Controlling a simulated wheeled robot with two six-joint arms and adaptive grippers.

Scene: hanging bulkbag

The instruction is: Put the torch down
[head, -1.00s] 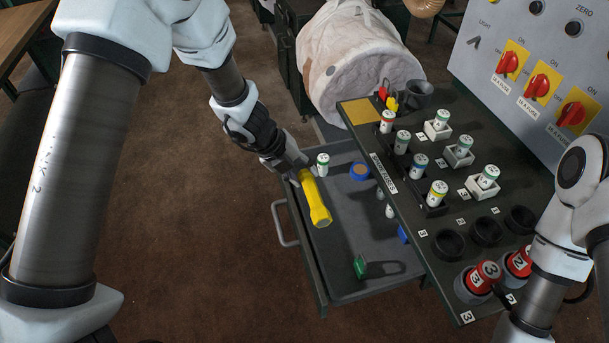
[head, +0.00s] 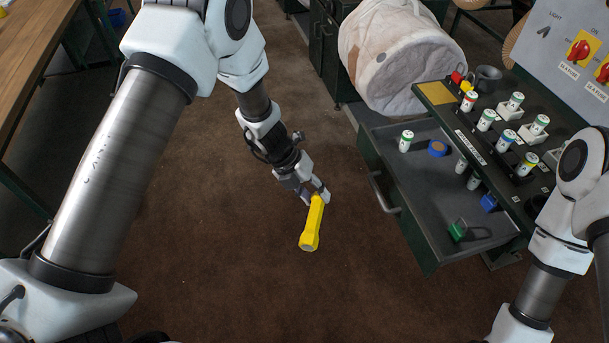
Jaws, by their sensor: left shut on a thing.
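The yellow torch (head: 312,225) is in my left gripper (head: 317,196), which is shut on its upper end. The torch's wider end points down and toward the bottom of the picture. Gripper and torch are over the brown floor, left of the open drawer (head: 408,203) and apart from it. How high the torch is above the floor I cannot tell. My right arm shows at the right edge, but its gripper is out of view.
The drawer holds a white-and-green cylinder (head: 405,141), a blue round item (head: 438,148), a green item (head: 458,231) and other small things. The drawer handle (head: 384,193) juts left. A whitish bag (head: 395,60) hangs behind. A wooden table (head: 30,35) stands at upper left. Brown floor (head: 220,270) is free.

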